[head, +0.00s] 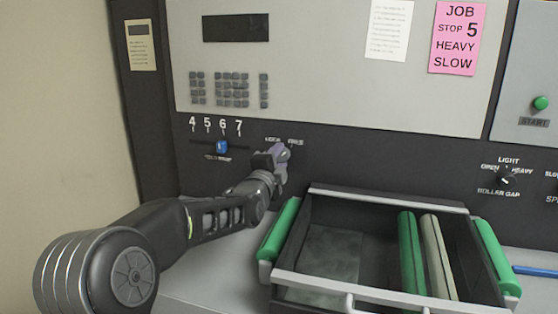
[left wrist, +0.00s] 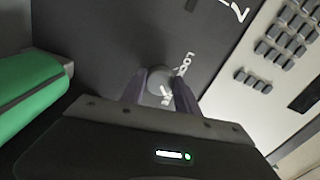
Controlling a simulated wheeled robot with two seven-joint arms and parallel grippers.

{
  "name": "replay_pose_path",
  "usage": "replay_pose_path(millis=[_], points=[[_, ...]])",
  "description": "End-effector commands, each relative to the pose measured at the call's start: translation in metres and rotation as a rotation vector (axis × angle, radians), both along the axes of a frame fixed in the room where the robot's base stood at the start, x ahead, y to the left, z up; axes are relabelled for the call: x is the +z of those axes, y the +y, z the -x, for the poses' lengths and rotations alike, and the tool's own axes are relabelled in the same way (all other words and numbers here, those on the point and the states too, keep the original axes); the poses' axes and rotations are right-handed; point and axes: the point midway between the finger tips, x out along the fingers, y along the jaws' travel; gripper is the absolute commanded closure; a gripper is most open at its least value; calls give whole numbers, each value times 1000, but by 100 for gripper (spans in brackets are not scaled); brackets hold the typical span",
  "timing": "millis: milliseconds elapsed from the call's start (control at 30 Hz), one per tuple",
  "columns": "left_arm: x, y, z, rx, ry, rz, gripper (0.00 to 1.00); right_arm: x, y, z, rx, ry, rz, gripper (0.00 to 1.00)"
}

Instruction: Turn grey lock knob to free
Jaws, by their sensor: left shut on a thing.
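The grey lock knob (left wrist: 160,81) sits on the dark panel in the left wrist view, with white lettering around it that begins "LOC". My left gripper (left wrist: 158,92) has a finger on each side of the knob and is shut on it. In the head view my left gripper (head: 277,153) reaches the panel just below the small white lock and free labels and hides the knob. The knob's pointer direction cannot be made out. My right gripper is in neither view.
A tray with green side rollers (head: 280,230) stands just right of and below my left arm. A blue slider (head: 222,147) on a 4-to-7 scale is left of the gripper. A black roller gap knob (head: 505,176) and a green start button (head: 541,103) are at right.

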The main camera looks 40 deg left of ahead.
Motion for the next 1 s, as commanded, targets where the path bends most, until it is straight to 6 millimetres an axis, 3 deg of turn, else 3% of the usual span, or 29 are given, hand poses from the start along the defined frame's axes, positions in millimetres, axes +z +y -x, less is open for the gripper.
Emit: replay_pose_path(millis=[500, 533, 767, 1000], points=[[-1, -1, 0, -1, 11, -27, 100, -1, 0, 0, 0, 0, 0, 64], [0, -1, 0, -1, 11, -27, 61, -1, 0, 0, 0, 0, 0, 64], [0, 0, 0, -1, 10, -25, 42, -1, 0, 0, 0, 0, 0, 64], [0, 0, 0, 0, 9, -24, 41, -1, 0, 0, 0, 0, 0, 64]])
